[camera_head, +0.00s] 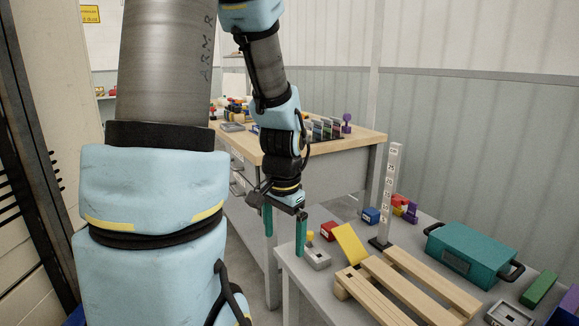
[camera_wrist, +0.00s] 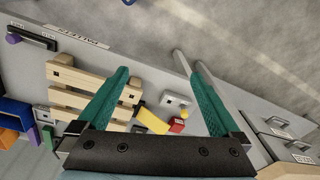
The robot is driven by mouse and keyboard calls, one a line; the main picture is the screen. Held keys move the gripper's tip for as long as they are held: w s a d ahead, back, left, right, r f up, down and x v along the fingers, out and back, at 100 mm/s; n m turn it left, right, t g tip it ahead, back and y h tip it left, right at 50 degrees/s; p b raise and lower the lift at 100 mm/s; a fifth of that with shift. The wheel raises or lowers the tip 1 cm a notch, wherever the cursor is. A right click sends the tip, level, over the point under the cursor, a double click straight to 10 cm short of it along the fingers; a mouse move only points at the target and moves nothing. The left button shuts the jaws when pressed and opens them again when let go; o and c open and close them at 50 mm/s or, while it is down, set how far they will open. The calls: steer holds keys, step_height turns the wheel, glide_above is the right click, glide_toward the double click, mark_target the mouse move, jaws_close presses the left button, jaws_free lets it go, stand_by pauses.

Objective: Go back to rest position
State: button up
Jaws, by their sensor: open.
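My gripper (camera_head: 284,233) has two green fingers and hangs pointing down at the near left corner of the grey table (camera_head: 430,226). Its fingers are wide apart with nothing between them in the head view. In the wrist view my gripper (camera_wrist: 160,98) is also open and empty. Beyond the fingers, a grey box with a yellow button (camera_wrist: 173,104), a red block (camera_wrist: 177,125) and a yellow piece (camera_wrist: 152,121) show on the table, with floor past its edge. The fingers appear apart from these things.
A wooden pallet (camera_head: 415,290) and a teal case (camera_head: 470,252) lie on the grey table. An upright marked post (camera_head: 390,195) stands behind the pallet. A wooden-topped workbench (camera_head: 350,139) with several items stands behind my arm. Bare floor (camera_wrist: 240,50) shows in the wrist view.

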steer(key=s+a+r+n+p, duration=0.1)
steer(key=s+a+r+n, duration=0.25)
steer(key=a+n, duration=0.35)
step_height(320, 180, up, 11)
steer(key=d+p, duration=0.1)
steer(key=p, duration=1.1)
steer(key=shift+d+t, duration=0.15)
steer(key=shift+t, duration=0.15)
